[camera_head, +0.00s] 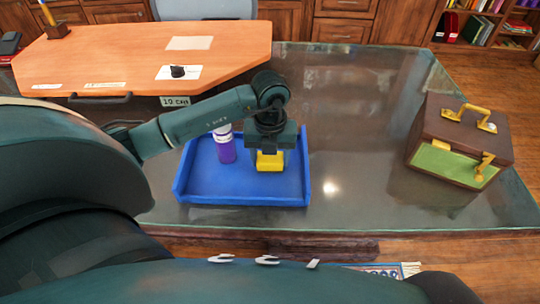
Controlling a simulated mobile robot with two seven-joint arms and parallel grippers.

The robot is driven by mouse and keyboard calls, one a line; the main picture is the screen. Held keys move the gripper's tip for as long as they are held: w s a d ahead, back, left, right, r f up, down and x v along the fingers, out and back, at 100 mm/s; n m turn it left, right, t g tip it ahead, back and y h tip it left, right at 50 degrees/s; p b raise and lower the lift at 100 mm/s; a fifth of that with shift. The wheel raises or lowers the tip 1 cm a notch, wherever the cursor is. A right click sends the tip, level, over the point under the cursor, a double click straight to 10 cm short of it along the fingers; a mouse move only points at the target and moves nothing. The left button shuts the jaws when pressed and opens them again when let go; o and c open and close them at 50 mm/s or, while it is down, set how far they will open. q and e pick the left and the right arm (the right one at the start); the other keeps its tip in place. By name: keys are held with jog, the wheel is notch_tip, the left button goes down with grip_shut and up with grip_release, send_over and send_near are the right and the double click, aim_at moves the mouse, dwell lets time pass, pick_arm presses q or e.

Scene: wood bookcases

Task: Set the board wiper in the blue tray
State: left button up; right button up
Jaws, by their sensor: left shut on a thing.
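The board wiper (270,162) shows as a yellow block under my left gripper (270,150). My left gripper points down and is shut on it, over the right part of the blue tray (236,196). I cannot tell whether the wiper touches the tray floor. The gripper covers the wiper's upper part. A purple bottle with a white cap (226,148) stands in the tray, left of the wiper. My right gripper is not in view.
The tray lies on a dark glossy table (345,130). A brown and green case with yellow handles (458,145) stands at the right. A wooden desk (120,55) with a black knob (178,71) is behind left. The table between tray and case is clear.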

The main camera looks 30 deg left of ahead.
aim_at(270, 157)
pick_arm(q)
jog(key=o, duration=1)
jog(key=shift+f, duration=0.1)
notch_tip(270, 157, up, 12)
jog(key=shift+r, duration=0.2)
